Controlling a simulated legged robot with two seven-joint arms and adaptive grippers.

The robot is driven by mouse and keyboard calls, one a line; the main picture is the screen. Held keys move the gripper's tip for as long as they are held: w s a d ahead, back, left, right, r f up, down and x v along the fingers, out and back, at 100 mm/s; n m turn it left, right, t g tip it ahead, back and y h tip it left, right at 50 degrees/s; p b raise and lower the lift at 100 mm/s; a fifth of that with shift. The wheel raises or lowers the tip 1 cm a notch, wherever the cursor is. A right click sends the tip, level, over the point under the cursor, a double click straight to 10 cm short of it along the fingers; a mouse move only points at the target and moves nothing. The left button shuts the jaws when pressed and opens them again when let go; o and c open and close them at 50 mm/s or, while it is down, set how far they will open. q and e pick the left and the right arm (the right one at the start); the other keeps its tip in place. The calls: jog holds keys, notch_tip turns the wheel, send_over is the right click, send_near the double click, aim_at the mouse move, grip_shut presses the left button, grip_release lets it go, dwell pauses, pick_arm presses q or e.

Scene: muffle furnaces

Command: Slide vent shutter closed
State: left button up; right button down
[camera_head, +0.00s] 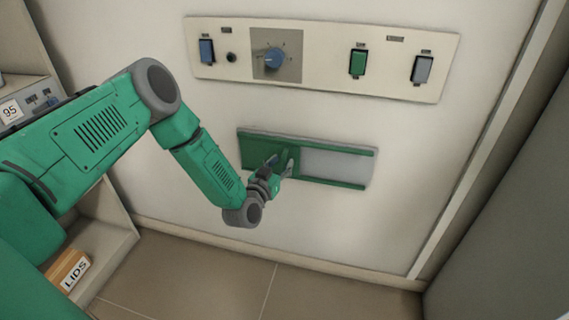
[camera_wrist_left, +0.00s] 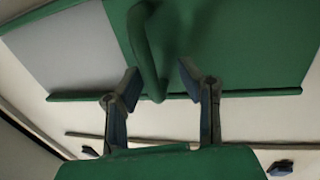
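The vent (camera_head: 337,162) is a wide frame with green rails on the pale wall, below the control strip. The green shutter panel (camera_head: 257,150) covers its left part, and a smooth grey area shows at right. A green bar handle (camera_wrist_left: 146,50) stands on the panel beside the grey area. My left gripper (camera_head: 282,167) is at the handle in the head view, partly hiding it. In the left wrist view its fingers (camera_wrist_left: 160,82) are spread, with the handle between them, closer to the left finger. Contact is unclear. My right gripper is not in view.
Shelves with a LIDS box (camera_head: 68,270) stand at left. A grey panel (camera_head: 510,200) is at right. The wall right of the vent is clear.

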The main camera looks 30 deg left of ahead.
pick_arm(q)
jog(key=s, duration=1.2)
jog(key=shift+d, duration=0.45)
jog(key=shift+w+f, duration=0.1)
jog(key=shift+d, duration=0.1)
